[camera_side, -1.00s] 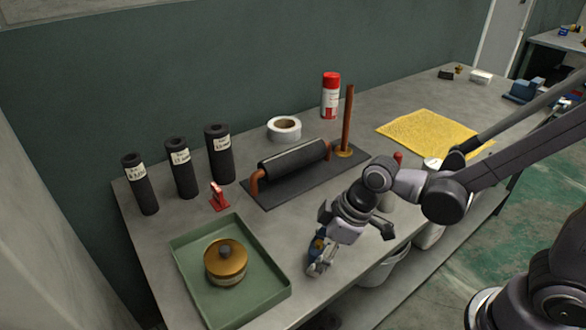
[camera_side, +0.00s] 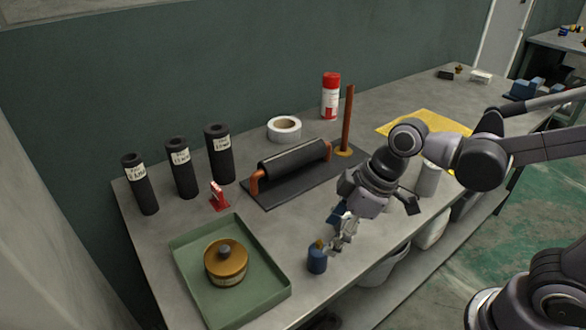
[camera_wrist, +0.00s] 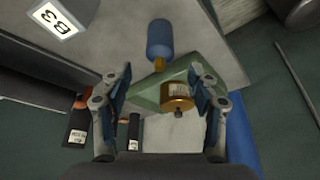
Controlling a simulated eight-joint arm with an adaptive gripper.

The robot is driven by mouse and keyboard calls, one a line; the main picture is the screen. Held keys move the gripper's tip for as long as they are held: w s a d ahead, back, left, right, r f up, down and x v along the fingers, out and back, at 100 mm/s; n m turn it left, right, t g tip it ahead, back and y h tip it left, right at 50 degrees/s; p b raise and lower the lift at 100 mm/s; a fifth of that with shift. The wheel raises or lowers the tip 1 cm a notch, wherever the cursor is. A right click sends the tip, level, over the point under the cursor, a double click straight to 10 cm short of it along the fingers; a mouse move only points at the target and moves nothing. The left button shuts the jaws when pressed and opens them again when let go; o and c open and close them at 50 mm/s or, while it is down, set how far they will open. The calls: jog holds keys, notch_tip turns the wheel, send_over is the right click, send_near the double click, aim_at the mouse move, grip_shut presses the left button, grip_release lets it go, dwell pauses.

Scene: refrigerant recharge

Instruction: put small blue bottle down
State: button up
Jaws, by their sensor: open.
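The small blue bottle (camera_side: 317,258) with a brass-coloured top stands upright on the grey bench, just right of the green tray. It also shows in the wrist view (camera_wrist: 160,42), beyond the fingertips. My gripper (camera_side: 345,232) is up and to the right of the bottle in the side view, apart from it or nearly so. In the wrist view its two fingers (camera_wrist: 163,88) are spread wide with nothing gripped between them.
The green tray (camera_side: 190,262) holds a brass-coloured round container (camera_side: 226,262). Black rolls (camera_side: 181,168), a red clamp-like item (camera_side: 218,196) and a black plate with copper pipe (camera_side: 300,180) stand behind. A white bucket (camera_side: 385,270) is below the bench edge.

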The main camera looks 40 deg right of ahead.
jog(key=s+d+r+m+t+h, duration=0.1)
jog(key=d+r+m+t, duration=0.1)
jog(key=d+m, duration=0.2)
jog(key=d+r+m+t+h, duration=0.1)
jog(key=d+m, duration=0.4)
jog(key=d, duration=0.5)
jog(key=shift+s+r+t+h, duration=0.35)
jog(key=shift+t+h, duration=0.05)
jog(key=shift+h, duration=0.2)
dwell(0.5)
